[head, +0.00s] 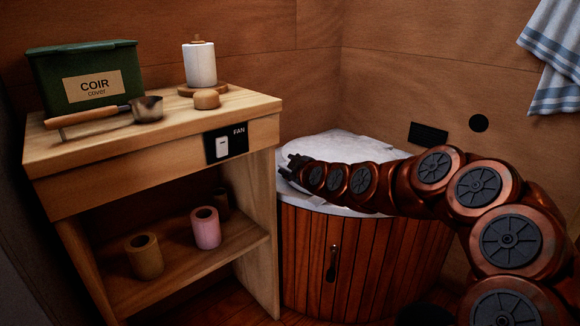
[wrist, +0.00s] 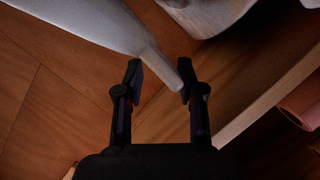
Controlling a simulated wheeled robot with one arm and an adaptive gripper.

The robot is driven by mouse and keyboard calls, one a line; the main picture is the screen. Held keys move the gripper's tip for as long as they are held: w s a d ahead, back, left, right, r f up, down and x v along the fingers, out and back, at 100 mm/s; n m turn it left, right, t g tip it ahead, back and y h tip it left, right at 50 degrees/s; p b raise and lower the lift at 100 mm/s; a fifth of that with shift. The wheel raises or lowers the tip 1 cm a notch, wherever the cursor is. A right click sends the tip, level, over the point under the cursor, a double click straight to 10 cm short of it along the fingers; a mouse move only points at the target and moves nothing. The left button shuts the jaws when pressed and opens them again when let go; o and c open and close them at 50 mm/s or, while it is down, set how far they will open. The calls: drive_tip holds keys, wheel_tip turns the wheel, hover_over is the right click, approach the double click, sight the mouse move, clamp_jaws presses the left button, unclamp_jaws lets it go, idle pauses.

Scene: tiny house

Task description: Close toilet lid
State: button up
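The toilet has a curved wooden-slatted body (head: 355,265) with a white top (head: 335,142), which shows behind and below my arm in the head view. My arm hides much of this top, so I cannot tell how far the lid is raised. My gripper (head: 293,165) is at the top's left side, near the wooden stand. In the wrist view my gripper (wrist: 158,75) has its two fingers apart. A tapered white part (wrist: 110,28) reaches between the fingertips, close to the right one; I cannot tell whether they touch. Another white part (wrist: 205,14) shows above.
A wooden stand (head: 165,185) is close on the left. It holds a green coir box (head: 85,75), a scoop (head: 146,108) and a paper roll (head: 200,65); more rolls are on its lower shelf. A towel (head: 555,55) hangs at upper right. Wooden walls close the corner behind.

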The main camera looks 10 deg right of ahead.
drive_tip(key=v, duration=1.1)
drive_tip(key=shift+s, duration=0.25)
drive_tip(key=shift+d+r, duration=0.1)
drive_tip(key=s+a+r+m+g+p, duration=0.2)
drive_tip(key=s+r+g+p, duration=0.2)
drive_tip(key=s+r+p, duration=0.55)
drive_tip(key=s+a+r+m+g+p, duration=0.1)
drive_tip(key=s+a+r+g+p, duration=0.15)
drive_tip(key=s+p, duration=0.8)
drive_tip(key=s+d+r+m+g+h+p, duration=0.2)
drive_tip(key=s+r+m+g+p, duration=0.2)
drive_tip(key=s+r+p, duration=0.7)
drive_tip(key=s+d+r+m+g+h+p, duration=0.1)
drive_tip(key=s+d+r+m+g+p, duration=0.2)
drive_tip(key=s+r+p, duration=0.9)
drive_tip(key=m+g+p, duration=0.2)
drive_tip(key=p, duration=0.4)
drive_tip(key=shift+s+h+p, duration=0.15)
drive_tip(key=shift+h+p, duration=0.2)
drive_tip(key=shift+h, duration=0.05)
